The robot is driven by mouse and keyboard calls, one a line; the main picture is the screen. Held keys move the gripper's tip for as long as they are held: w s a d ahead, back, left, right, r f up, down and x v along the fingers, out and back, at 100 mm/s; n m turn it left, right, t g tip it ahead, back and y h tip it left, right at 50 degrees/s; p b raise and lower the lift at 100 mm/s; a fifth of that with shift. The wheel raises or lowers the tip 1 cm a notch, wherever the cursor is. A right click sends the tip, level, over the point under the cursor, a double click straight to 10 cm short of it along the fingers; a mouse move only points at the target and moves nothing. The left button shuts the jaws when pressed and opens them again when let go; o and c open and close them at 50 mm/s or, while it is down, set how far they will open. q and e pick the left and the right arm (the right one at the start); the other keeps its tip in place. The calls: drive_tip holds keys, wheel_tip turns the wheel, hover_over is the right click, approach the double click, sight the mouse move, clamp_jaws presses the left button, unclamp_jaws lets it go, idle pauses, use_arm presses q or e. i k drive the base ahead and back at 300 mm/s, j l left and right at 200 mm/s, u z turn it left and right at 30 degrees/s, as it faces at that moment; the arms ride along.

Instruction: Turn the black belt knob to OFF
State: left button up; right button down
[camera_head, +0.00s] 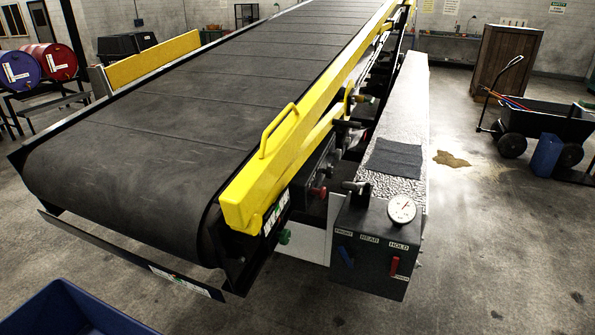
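The belt loader's wide black belt (150,130) slopes up and away from me, with a yellow rail (300,145) along its right side. A dark side panel (322,165) below the rail carries small controls, including a red knob (319,191). A dark control box (372,245) stands at the near right end, with labels that look like FRONT, REAR and HOLD. A small black knob-like part (355,187) sits at its top left. I cannot tell which part is the belt knob, or its setting. Neither of my grippers is in view.
A green knob (285,237) sits below the rail. A blue bin (65,310) is at the lower left. The floor at right front is clear.

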sight(328, 172)
drive_tip(key=i+l+u, duration=0.2)
drive_tip(key=l+u, duration=0.15)
drive_tip(key=i+l+u, duration=0.15)
drive_tip(key=l+u, duration=0.2)
drive_tip(key=i+l+u, duration=0.1)
drive_tip(key=l+u, duration=0.55)
drive_tip(key=l, duration=0.2)
